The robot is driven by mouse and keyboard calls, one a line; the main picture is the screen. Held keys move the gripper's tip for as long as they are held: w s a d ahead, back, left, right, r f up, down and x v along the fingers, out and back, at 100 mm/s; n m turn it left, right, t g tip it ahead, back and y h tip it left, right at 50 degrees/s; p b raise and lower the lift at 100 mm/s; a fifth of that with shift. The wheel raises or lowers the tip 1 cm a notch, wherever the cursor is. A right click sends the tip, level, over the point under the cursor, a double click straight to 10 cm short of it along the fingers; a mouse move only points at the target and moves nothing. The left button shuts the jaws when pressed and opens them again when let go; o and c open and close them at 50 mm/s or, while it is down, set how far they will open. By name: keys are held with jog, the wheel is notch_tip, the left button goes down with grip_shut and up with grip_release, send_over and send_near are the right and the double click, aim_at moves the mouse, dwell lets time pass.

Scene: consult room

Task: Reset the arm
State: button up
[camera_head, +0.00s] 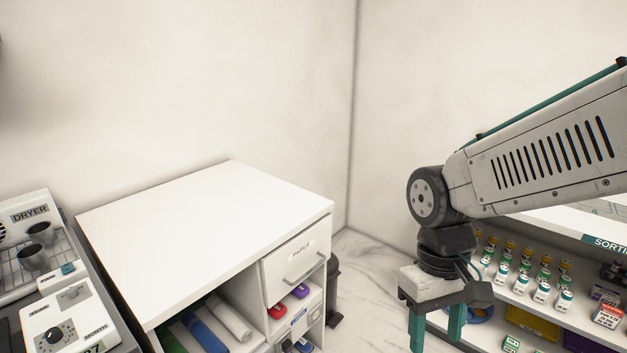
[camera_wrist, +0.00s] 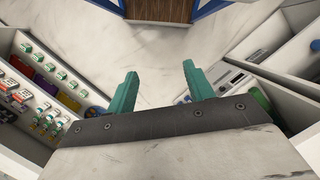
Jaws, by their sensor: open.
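My gripper (camera_head: 437,325) hangs from my raised arm at the right of the head view, its green fingers pointing down. In the wrist view my gripper (camera_wrist: 157,92) shows two green fingers spread apart with nothing between them. Below them is the pale marbled floor (camera_wrist: 140,50). In the head view the gripper is in front of the shelf unit and to the right of the white cabinet. It appears apart from both.
A white cabinet (camera_head: 215,205) with a bare top, a drawer and open compartments stands at the left. A dryer (camera_head: 30,245) is beside it. A shelf unit with several small bottles (camera_head: 541,292) and boxes stands at the right. Walls meet in a corner behind.

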jog(key=s+d+r+m+t, duration=0.3)
jog(key=s+d+r, duration=0.3)
jog(key=d+r, duration=0.2)
jog(key=shift+s+d+r+t+y, duration=0.3)
jog(key=shift+r+t, duration=0.25)
jog(key=shift+t, duration=0.15)
